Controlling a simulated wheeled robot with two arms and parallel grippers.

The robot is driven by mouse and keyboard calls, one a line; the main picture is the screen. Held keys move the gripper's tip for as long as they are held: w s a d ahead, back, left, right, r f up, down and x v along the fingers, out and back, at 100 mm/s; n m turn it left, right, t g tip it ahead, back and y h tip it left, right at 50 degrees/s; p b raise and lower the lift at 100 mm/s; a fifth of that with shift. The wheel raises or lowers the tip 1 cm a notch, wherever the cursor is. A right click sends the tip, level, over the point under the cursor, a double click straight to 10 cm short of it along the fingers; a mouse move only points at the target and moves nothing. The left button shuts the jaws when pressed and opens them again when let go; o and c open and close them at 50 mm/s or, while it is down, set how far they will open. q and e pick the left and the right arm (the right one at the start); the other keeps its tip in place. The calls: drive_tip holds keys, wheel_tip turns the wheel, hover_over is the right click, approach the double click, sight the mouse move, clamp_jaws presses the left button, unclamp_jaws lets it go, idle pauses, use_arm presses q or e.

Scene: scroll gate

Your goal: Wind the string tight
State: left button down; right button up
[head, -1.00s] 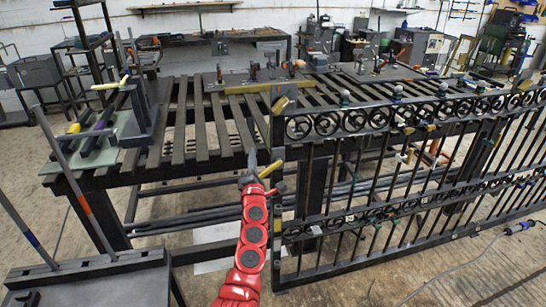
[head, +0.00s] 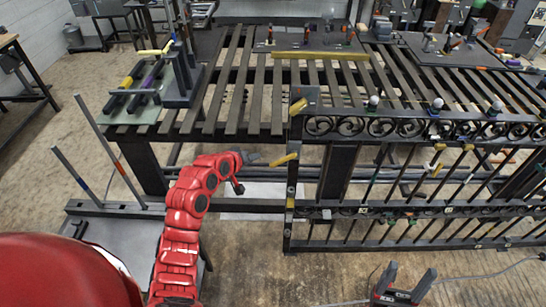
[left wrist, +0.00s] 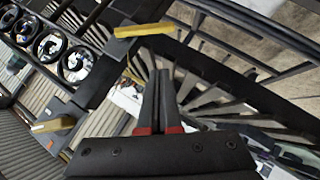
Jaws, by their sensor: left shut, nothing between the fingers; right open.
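The black scroll gate (head: 406,127) stands along the front of the slatted table. Two yellow pieces stick out at its left end: an upper one (head: 298,107) and a lower one (head: 284,159). In the left wrist view one yellow bar (left wrist: 145,30) lies beyond my fingertips and another (left wrist: 53,125) is at the left. My left gripper (head: 256,157) is shut and empty, pointing right, close to the lower yellow piece; I cannot tell if they touch. Its shut fingers show in the left wrist view (left wrist: 160,85). My right gripper (head: 404,284) is open at the bottom, in front of the gate. I cannot make out a string.
The slatted table (head: 231,85) is behind the gate, with a long yellow bar (head: 320,56) on it. A grey stand with upright rods (head: 120,212) is left of my left arm. A cable crosses the floor.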

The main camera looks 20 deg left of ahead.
sight(283, 160)
use_arm(q)
drive_tip(key=w+d+f+p, duration=0.3)
drive_tip(key=w+d+f, duration=0.1)
drive_tip(key=w+f, duration=0.2)
drive_tip(key=shift+w+f+p, duration=0.3)
drive_tip(key=shift+w+f, duration=0.05)
drive_tip(key=shift+f, duration=0.35)
